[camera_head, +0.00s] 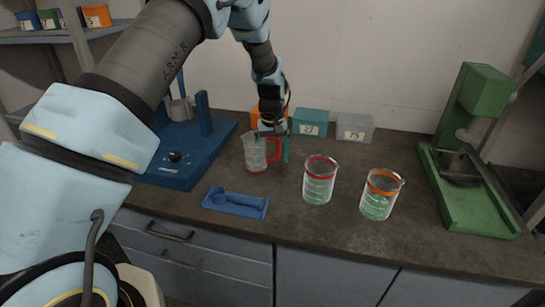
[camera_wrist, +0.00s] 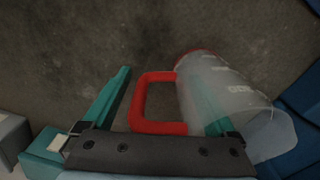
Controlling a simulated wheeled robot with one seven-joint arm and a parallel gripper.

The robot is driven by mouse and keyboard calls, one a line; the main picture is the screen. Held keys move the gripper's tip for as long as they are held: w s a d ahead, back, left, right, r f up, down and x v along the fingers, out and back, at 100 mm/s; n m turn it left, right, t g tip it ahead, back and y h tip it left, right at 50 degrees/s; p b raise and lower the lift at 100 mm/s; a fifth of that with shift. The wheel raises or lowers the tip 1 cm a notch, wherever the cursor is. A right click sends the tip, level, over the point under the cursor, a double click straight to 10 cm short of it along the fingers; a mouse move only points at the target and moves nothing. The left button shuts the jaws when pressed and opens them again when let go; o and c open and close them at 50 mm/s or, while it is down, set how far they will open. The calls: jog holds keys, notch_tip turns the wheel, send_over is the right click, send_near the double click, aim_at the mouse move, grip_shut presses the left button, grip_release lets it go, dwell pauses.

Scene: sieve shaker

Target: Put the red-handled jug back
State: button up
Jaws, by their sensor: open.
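My gripper (camera_head: 272,143) is low over the handle. In the wrist view its teal fingers (camera_wrist: 157,82) are spread, one on each side of the handle. The right finger shows through the clear jug wall; I cannot tell whether it touches the jug. Nothing is gripped.
Two beakers, one red-rimmed (camera_head: 319,182) and one orange-rimmed (camera_head: 380,196), stand to the right. A blue tray (camera_head: 218,203) with a scoop lies in front. The blue machine (camera_head: 183,165), green machine (camera_head: 470,190), teal box (camera_head: 310,122) and grey box (camera_head: 354,128) stand around.

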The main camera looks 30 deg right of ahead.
notch_tip(320, 180, up, 12)
jog(key=shift+f+b, duration=0.1)
jog(key=shift+b, duration=1.15)
jog(key=w+a+r+n, duration=0.1)
jog(key=a, duration=1.1)
jog(key=w+a+r+n, duration=0.1)
jog(key=a+r, duration=0.1)
jog(key=a, duration=1)
jog(key=s+a, duration=0.5)
jog(key=a, duration=0.3)
jog(key=s+a+f+n+t, duration=0.1)
jog(key=s+a, duration=0.5)
jog(key=a, duration=0.3)
jog(key=shift+s+a+f+t, duration=0.2)
jog(key=shift+a+f+t, duration=0.05)
jog(key=shift+a+t, duration=0.05)
